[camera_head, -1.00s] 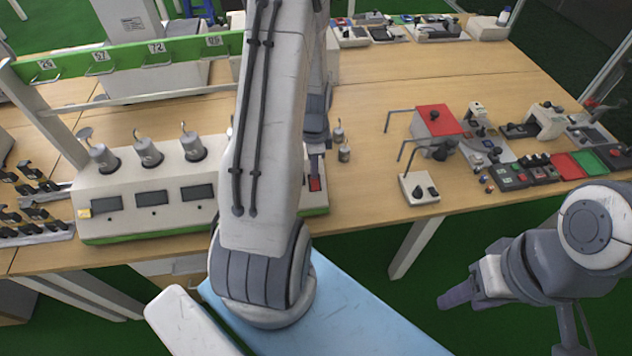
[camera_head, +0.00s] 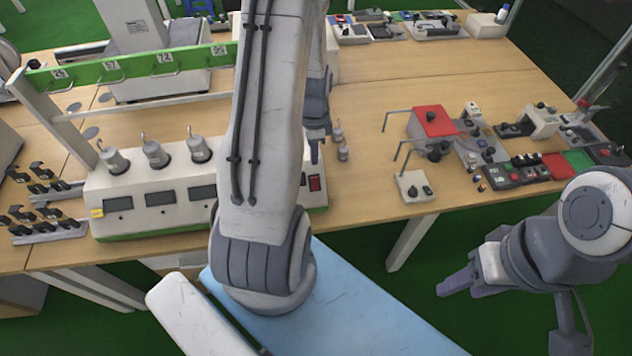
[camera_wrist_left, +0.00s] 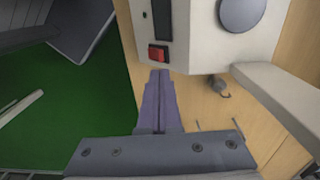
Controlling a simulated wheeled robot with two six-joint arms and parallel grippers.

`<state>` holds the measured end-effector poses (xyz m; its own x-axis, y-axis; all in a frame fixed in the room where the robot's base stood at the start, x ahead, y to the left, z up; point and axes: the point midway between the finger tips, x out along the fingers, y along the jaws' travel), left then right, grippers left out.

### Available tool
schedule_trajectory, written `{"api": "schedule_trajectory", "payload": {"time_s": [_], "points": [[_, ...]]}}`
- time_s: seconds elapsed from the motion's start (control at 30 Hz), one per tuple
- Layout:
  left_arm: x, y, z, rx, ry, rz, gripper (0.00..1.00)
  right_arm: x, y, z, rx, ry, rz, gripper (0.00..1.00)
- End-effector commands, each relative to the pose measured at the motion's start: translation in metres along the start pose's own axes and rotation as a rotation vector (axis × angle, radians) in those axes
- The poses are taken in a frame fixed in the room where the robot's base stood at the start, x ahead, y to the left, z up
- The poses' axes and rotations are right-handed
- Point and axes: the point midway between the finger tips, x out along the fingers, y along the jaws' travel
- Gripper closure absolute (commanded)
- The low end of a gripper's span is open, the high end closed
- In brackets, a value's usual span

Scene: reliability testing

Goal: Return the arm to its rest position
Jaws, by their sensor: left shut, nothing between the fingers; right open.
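My left arm (camera_head: 268,120) reaches from the lower middle up over the table. Its left gripper (camera_head: 314,158) is shut and empty, at the right end of the white testing device, just above the red switch (camera_head: 315,183) in the head view. In the left wrist view, the shut fingers (camera_wrist_left: 159,76) point at the device's end, and the red switch (camera_wrist_left: 158,53) shows just beyond the tips. I cannot tell how large the gap is. My right gripper (camera_head: 458,284) is open and empty in front of the table at the lower right.
The white device (camera_head: 160,226) with several weights on top stands left of my arm, under a rack with a green bar (camera_head: 130,66). A red-topped box (camera_head: 433,122) stands farther right. Bare table lies between.

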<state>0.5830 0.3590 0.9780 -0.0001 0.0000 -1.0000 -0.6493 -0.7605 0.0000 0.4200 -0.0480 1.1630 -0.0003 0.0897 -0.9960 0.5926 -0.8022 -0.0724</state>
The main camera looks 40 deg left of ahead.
Motion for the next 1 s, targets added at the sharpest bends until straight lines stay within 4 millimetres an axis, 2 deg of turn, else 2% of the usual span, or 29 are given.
{"api": "schedule_trajectory", "payload": {"time_s": [0.33, 0.47, 0.57, 0.63, 0.73, 0.87, 0.9, 1.0], "points": [[-0.001, 0.001, -0.002, 0.001, 0.0, -0.001, 1.0, 0.0, 0.0, 0.0, 0.0, 0.0, 0.0, 0.5], [-0.018, 0.016, -0.028, 0.005, 0.006, -0.007, 1.0, 0.002, 0.0, 0.0, 0.0, 0.0, 0.0, 0.5], [-0.046, 0.049, -0.066, 0.003, 0.017, -0.013, 1.0, 0.005, 0.0, 0.0, 0.0, 0.0, 0.0, 0.5], [-0.068, 0.085, -0.092, -0.003, 0.027, -0.013, 1.0, 0.007, 0.001, 0.0, 0.0, 0.0, 0.0, 0.5], [-0.098, 0.143, -0.117, -0.014, 0.041, -0.006, 1.0, 0.01, 0.001, 0.001, -0.001, 0.0, 0.0, 0.5], [-0.129, 0.22, -0.125, -0.029, 0.055, 0.014, 1.0, 0.014, 0.001, 0.001, -0.001, 0.0, 0.0, 0.5], [-0.136, 0.242, -0.122, -0.033, 0.058, 0.021, 1.0, 0.015, 0.001, 0.001, -0.001, 0.0, 0.0, 0.5], [-0.151, 0.288, -0.11, -0.043, 0.062, 0.04, 1.0, 0.017, 0.001, 0.001, -0.001, 0.0, 0.0, 0.5]]}}
